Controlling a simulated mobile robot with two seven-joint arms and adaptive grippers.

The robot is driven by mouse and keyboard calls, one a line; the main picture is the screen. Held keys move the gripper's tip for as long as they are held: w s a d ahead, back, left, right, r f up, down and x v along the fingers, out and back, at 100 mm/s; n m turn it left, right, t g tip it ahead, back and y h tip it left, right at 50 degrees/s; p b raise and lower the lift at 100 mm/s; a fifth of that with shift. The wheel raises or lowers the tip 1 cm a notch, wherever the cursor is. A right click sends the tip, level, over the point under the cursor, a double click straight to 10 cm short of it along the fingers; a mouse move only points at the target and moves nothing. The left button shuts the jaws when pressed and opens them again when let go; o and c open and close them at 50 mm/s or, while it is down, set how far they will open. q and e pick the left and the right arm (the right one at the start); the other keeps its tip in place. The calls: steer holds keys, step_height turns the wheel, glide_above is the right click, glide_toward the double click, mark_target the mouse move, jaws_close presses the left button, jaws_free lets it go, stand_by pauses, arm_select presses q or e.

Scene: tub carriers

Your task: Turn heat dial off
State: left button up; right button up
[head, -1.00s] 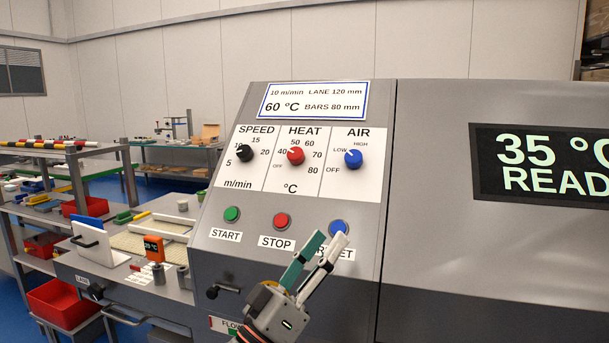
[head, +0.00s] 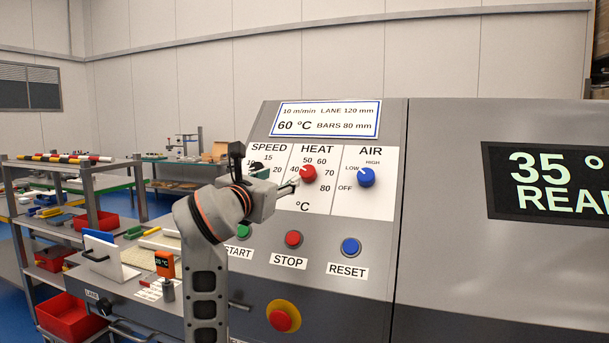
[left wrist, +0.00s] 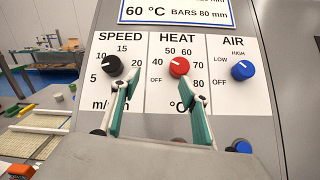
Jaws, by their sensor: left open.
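The red heat dial (head: 308,173) is on the sloped grey panel, between the black speed dial and the blue air dial. It also shows in the left wrist view (left wrist: 179,66), its white mark pointing up and left, between 40 and 50; OFF is printed at its lower left. My left gripper (head: 291,184) is open and empty, its tips close to the heat dial at its lower left. In the left wrist view one green-padded finger is just below the heat dial and the other below the speed dial (left wrist: 112,65). I cannot tell whether a finger touches the dial. My right gripper is not in view.
The blue air dial (head: 366,177) is right of the heat dial. Below are a red stop button (head: 293,239), a blue reset button (head: 350,246) and a larger red button on yellow (head: 281,318). A display (head: 550,180) reads 35 ° at the right.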

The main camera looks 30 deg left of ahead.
mark_target(306, 172)
arm_select(q)
steer(key=w, duration=0.2)
steer(key=w+d+h, duration=0.1)
steer(key=w, duration=0.2)
steer(key=w+d+m+h, duration=0.1)
steer(key=w, duration=0.2)
steer(key=shift+r+p, duration=0.15)
steer(key=shift+p, duration=0.2)
steer(key=c, duration=1.1)
